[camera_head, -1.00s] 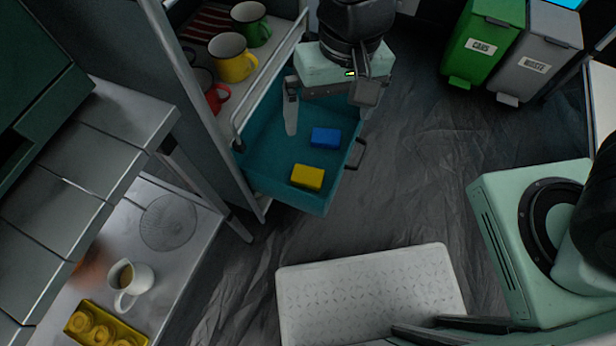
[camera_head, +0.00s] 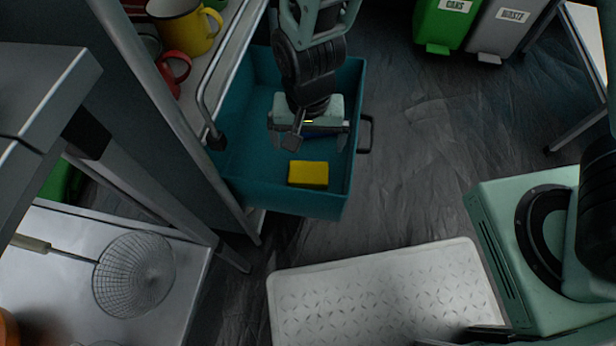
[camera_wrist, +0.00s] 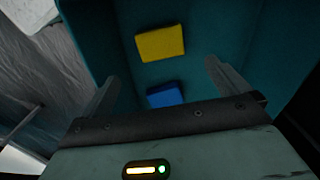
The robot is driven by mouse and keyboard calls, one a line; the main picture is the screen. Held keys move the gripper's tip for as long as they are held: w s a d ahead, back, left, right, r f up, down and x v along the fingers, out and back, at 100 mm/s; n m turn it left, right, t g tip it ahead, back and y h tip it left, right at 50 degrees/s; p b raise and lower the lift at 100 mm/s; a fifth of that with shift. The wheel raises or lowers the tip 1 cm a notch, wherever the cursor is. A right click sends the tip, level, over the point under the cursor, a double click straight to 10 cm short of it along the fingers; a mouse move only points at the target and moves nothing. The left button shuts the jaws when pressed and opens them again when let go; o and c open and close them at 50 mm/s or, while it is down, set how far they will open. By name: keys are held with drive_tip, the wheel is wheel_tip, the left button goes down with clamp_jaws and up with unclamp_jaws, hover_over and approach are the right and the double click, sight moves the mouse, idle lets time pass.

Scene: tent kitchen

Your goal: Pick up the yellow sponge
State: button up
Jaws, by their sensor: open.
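The yellow sponge (camera_head: 308,174) lies flat in the open teal drawer (camera_head: 250,185), near its front wall. It also shows in the wrist view (camera_wrist: 160,43), beyond and between my fingertips. A blue sponge (camera_wrist: 165,96) lies in the same drawer, nearer to my gripper in the wrist view. In the head view it is mostly hidden behind my gripper. My gripper (camera_head: 315,142) is open and empty over the drawer, pointing down. It is above the blue sponge and apart from the yellow one. Its fingers also show in the wrist view (camera_wrist: 160,82).
Yellow (camera_head: 187,25) and red (camera_head: 174,72) mugs stand on the shelf left of the drawer. A metal table with a strainer (camera_head: 134,274) is at the lower left. Green (camera_head: 447,22) and grey (camera_head: 497,30) bins stand at the upper right. Dark floor right of the drawer is clear.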

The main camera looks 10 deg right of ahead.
drive_tip(key=b, duration=0.3)
hover_over(308, 172)
drive_tip(key=f, duration=0.7)
drive_tip(key=shift+s+f, duration=0.15)
drive_tip(key=shift+s, duration=0.05)
drive_tip(key=f+b, duration=0.4)
drive_tip(key=f, duration=0.1)
drive_tip(key=shift+w+f, duration=0.1)
drive_tip(key=shift+w, duration=0.1)
drive_tip(key=shift+c, duration=0.3)
drive_tip(key=c, duration=0.7)
